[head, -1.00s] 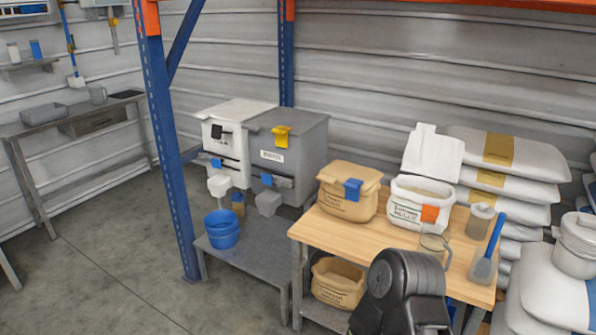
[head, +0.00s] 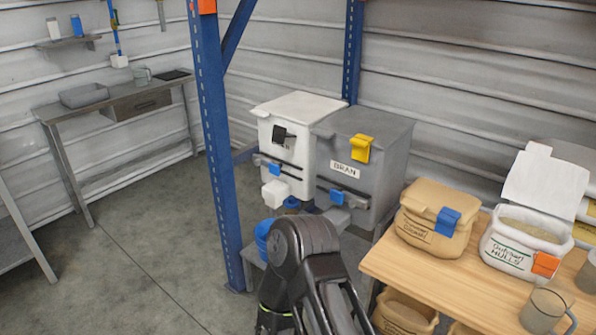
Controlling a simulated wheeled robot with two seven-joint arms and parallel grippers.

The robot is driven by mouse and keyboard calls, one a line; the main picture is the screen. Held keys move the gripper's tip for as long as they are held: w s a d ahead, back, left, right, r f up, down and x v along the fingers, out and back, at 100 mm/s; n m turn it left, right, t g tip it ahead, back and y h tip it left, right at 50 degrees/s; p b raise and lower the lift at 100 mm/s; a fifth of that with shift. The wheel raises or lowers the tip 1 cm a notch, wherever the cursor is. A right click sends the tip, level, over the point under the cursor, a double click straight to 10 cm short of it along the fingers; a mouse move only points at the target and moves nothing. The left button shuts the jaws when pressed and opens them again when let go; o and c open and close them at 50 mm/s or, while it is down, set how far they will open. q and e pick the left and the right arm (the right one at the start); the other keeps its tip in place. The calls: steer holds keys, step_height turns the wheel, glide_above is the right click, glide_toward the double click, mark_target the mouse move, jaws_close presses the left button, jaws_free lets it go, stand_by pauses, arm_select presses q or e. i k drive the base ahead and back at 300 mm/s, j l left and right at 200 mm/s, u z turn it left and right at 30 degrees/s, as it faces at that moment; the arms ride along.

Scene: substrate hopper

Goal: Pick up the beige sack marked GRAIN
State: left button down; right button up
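A beige sack (head: 437,222) with a blue clip on its folded top stands upright on the wooden table at the right. It has dark lettering on its front, too small for me to read for sure. A second beige sack (head: 403,314) is partly visible on the shelf below the table, cut off by the frame's bottom edge. Black links of one of my arms rise at the bottom centre, left of the table and apart from the sack on top. Neither gripper's fingertips show.
A white open sack marked HULLS (head: 525,240) with an orange clip stands right of the beige sack. A clear jug (head: 545,311) is at the table's front. White (head: 295,120) and grey BRAN (head: 362,150) hoppers stand behind. A blue post (head: 216,150) rises left; floor beyond it is open.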

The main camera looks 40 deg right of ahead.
mark_target(416, 229)
steer(key=i+j, duration=0.1)
steer(key=i, duration=0.35)
steer(key=i+j+z, duration=0.1)
steer(key=i, duration=0.35)
steer(key=i+z, duration=0.3)
steer(key=z, duration=0.15)
steer(key=i+j+z, duration=0.25)
steer(key=z, duration=0.2)
steer(key=i+j+z, duration=0.25)
steer(key=z, duration=0.15)
steer(key=i+j+z, duration=0.25)
steer(key=z, duration=0.2)
steer(key=i+j+z, duration=0.2)
steer(key=j+z, duration=0.25)
steer(key=j, duration=0.2)
steer(key=i+j+z, duration=0.2)
steer(key=j, duration=0.15)
steer(key=k, duration=0.05)
